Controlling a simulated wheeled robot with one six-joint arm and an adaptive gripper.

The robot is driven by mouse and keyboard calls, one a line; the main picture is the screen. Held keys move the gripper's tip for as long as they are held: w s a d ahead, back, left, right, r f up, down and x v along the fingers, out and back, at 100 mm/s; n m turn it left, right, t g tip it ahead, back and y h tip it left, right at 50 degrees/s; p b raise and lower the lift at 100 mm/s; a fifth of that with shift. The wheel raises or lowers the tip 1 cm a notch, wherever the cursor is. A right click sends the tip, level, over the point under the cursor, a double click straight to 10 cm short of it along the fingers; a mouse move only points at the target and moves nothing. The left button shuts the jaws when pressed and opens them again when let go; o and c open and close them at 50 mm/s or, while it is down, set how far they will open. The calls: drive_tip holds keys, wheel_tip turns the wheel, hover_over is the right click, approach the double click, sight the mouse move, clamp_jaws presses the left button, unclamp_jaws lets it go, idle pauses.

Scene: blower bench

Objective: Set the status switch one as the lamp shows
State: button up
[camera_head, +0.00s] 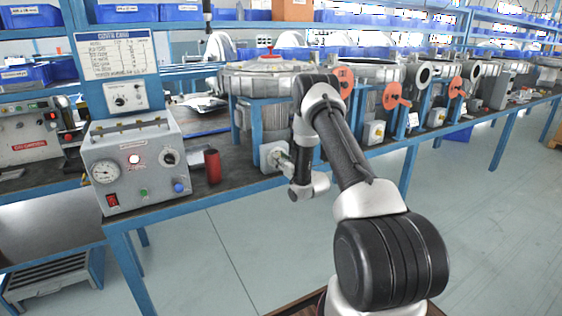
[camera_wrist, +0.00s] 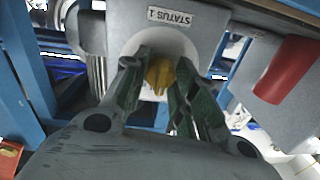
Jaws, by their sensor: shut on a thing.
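The status switch one is a yellow knob (camera_wrist: 160,75) on a pale round plate, under a "STATUS 1" label (camera_wrist: 172,15) that reads upside down in the wrist view. My gripper (camera_wrist: 158,85) has its two green-grey fingers on either side of the knob and is shut on it. In the head view my gripper (camera_head: 282,158) is at the small grey switch box at the bench's front edge, and the knob is hidden. A lamp (camera_head: 134,158) glows pinkish white on the grey control box (camera_head: 128,190); whether it is the task's lamp I cannot tell.
A big round blower housing (camera_head: 255,82) sits above the switch. Blue bench legs (camera_head: 125,265) stand at the front. The floor (camera_head: 490,215) at right is clear.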

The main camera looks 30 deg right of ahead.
drive_tip(key=shift+n, duration=0.4)
drive_tip(key=shift+n+g, duration=0.3)
drive_tip(key=shift+n, duration=3.7)
drive_tip(key=o, duration=1)
drive_tip(key=shift+o, duration=0.2)
drive_tip(key=s, duration=1.2)
drive_tip(key=shift+d+r, duration=0.35)
drive_tip(key=shift+d, duration=0.05)
